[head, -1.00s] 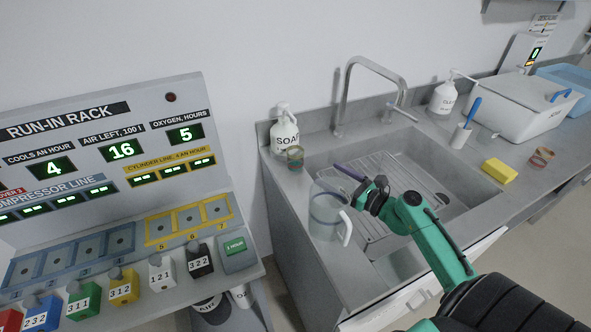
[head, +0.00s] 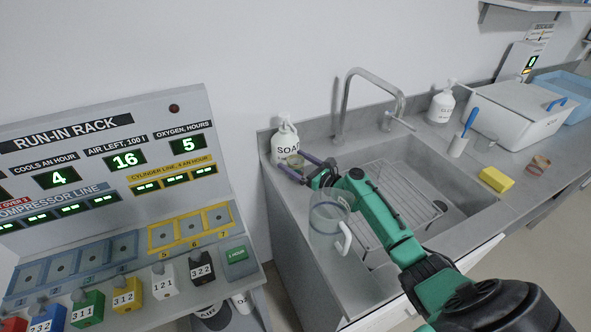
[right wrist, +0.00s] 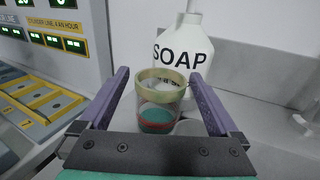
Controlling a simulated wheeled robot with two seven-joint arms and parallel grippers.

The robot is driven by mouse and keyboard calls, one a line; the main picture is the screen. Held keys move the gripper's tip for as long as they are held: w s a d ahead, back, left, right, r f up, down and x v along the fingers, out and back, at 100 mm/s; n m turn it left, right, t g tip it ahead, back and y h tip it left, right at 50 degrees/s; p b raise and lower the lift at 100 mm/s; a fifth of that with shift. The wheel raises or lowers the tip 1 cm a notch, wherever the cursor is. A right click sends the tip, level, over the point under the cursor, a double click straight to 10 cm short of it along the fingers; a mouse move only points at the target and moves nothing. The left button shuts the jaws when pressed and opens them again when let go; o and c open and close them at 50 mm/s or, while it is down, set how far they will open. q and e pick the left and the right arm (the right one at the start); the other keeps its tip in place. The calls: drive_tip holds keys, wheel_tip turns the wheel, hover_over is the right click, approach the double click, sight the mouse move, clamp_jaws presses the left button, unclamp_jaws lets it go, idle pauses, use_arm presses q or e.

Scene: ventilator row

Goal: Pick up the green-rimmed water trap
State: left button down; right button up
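The green-rimmed water trap (head: 295,161) is a small clear cup standing beside the soap bottle at the left end of the sink counter. In the right wrist view the trap (right wrist: 158,112) shows a yellow-green rim, a red band and a green patch low down. My right gripper (head: 301,163) is open, its purple fingers spread on either side of the trap. In the right wrist view the gripper (right wrist: 158,82) shows gaps between both fingers and the cup. My left gripper is not in view.
The soap bottle (head: 285,140) stands close behind the trap. A clear jug (head: 328,222) stands below my right arm. The tap (head: 345,105) rises right of the gripper.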

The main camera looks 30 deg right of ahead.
drive_tip(key=c, duration=1.4)
drive_tip(key=shift+r, duration=0.15)
